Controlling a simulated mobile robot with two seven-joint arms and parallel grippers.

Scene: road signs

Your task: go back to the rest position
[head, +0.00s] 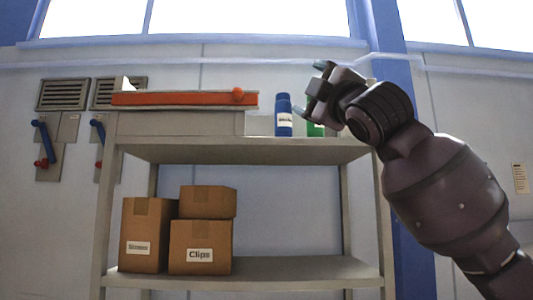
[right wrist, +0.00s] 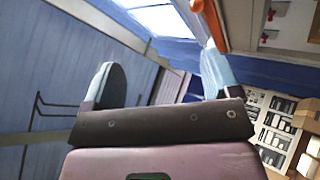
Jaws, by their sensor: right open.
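My right gripper (head: 312,92) is raised in front of the shelf's top right end in the head view. In the right wrist view its two fingers (right wrist: 155,85) stand wide apart with nothing between them. A blue bottle (head: 284,117) stands on the top shelf just left of the gripper. A green bottle (head: 315,129) stands behind the gripper and is partly hidden by it. My left gripper is in neither view.
A grey shelf unit (head: 250,151) stands ahead. An orange bar (head: 185,98) lies on a box on its top. Cardboard boxes (head: 145,235) sit on the lower shelf, one labelled Clips (head: 200,240). Blue-handled levers (head: 43,140) are on the left wall.

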